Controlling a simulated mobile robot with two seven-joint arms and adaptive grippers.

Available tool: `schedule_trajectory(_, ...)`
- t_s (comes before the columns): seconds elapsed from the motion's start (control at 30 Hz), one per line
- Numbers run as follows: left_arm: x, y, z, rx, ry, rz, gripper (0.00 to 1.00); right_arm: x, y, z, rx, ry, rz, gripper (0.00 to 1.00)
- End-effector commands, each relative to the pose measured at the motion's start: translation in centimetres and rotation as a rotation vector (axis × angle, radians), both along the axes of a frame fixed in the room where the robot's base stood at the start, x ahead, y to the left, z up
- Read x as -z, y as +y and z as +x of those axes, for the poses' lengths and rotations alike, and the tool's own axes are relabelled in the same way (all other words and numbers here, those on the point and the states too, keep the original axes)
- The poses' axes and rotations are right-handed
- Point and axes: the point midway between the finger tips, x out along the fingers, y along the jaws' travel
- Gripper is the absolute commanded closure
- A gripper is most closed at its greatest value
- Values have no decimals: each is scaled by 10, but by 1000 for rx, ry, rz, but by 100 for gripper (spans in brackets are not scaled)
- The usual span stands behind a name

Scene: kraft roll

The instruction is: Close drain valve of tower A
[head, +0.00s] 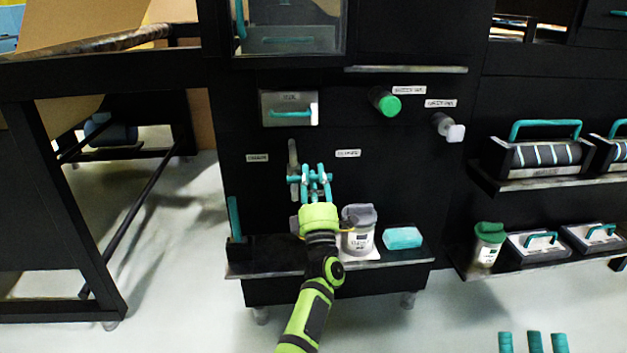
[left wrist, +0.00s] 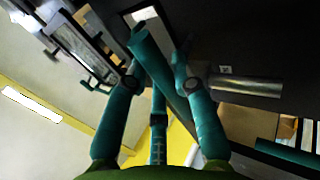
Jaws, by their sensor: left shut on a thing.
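My left gripper (head: 316,180) is in front of the dark panel of the middle tower, its teal fingers bent around a teal valve lever. In the left wrist view the lever (left wrist: 152,55) runs slantwise between the fingers (left wrist: 158,75), which are shut on it. A grey metal pipe (left wrist: 245,86) sticks out beside the lever. In the head view the fingers hide most of the lever, and a grey upright part (head: 293,155) shows just behind them. Small labels flank it, too small to read surely. My right gripper (head: 533,342) shows only straight, spaced teal fingertips at the bottom right, open.
A green knob (head: 390,105) and a pale knob (head: 454,132) stick out above right. A drawer with a teal handle (head: 291,114) is above. A lidded jar (head: 359,230) and a teal block (head: 403,238) stand on the ledge below. Shelves with handled cases (head: 545,156) are at right.

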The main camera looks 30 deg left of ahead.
Motion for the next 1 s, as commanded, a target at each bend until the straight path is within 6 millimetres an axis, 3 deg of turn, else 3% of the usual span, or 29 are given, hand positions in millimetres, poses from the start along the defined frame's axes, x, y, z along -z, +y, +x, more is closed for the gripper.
schedule_trajectory(0.33, -4, 0, 0, 1, -10, -6, 100, -1, 0, -1, -1, -5, 1, 60)
schedule_trajectory(0.37, -4, 0, 0, 1, -11, -5, 62, -1, 0, -1, -1, -5, 1, 60)
schedule_trajectory(0.4, -4, 0, 0, 1, -11, -5, 49, -1, 0, -1, -1, -4, 1, 60)
schedule_trajectory(0.77, 0, -1, -2, 1, -4, -4, 49, 0, 0, 0, 1, 0, -1, 60)
schedule_trajectory(1.0, 20, -18, -25, 2, -3, -5, 49, 0, 0, 0, 0, -1, 0, 60)
